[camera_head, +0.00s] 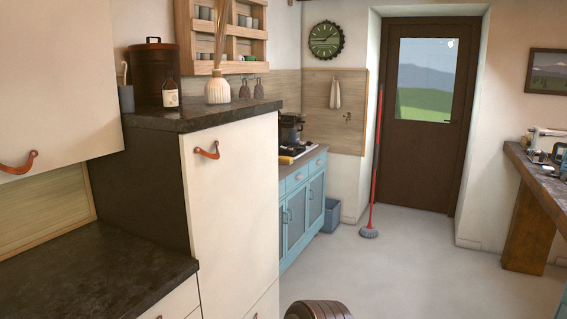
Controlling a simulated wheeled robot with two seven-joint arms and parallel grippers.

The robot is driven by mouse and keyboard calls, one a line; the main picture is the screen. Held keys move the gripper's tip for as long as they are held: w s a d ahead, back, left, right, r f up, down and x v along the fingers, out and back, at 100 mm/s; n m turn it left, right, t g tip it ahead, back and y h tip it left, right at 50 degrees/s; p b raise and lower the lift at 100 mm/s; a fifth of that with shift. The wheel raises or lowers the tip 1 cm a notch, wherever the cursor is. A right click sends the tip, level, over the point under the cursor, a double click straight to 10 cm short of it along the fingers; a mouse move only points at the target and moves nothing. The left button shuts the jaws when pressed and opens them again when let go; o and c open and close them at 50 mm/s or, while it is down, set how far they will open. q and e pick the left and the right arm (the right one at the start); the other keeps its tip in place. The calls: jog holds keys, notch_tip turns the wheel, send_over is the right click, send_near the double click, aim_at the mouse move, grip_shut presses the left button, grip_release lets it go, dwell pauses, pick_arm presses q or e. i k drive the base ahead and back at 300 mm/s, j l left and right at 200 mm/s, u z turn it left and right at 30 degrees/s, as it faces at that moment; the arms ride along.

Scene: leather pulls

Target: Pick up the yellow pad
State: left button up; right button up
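A small yellow thing (286,160) lies at the near left end of the blue cabinet's worktop, beside the stove. It is partly hidden by the tall cream cabinet and too small to tell whether it is the yellow pad. No other yellow pad shows. Neither of my grippers is in view.
The tall cream cabinet (228,215) and a dark counter (80,273) stand close on the left. The blue cabinet (302,210) is beyond. A red-handled mop (373,170) leans by the door. A wooden table (531,205) stands at right. The middle floor (420,280) is clear.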

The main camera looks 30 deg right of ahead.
aim_at(286, 161)
jog(key=z, duration=1)
jog(key=i+l+z, duration=0.35)
jog(key=i, duration=0.25)
jog(key=i+l+z, duration=0.15)
jog(key=i+z, duration=0.15)
jog(key=i, duration=0.3)
jog(key=i+z, duration=0.35)
jog(key=i, duration=0.3)
jog(key=i+u, duration=0.1)
jog(key=i, duration=0.35)
jog(key=i+l+u, duration=0.15)
jog(key=i, duration=0.35)
jog(key=i+u, duration=0.1)
jog(key=i, duration=0.35)
jog(key=i+l+u, duration=0.15)
jog(key=i, duration=0.3)
jog(key=i+u, duration=0.3)
jog(key=u, duration=0.2)
jog(key=i+l+u, duration=0.25)
jog(key=u, duration=0.25)
jog(key=i+l+u, duration=0.25)
jog(key=u, duration=0.25)
jog(key=i+l+u, duration=0.2)
jog(key=l+u, duration=0.25)
jog(key=i+l+u, duration=0.1)
jog(key=l+u, duration=0.4)
jog(key=i+l+u, duration=0.25)
jog(key=l+u, duration=0.45)
jog(key=l, duration=0.15)
jog(key=i, duration=0.05)
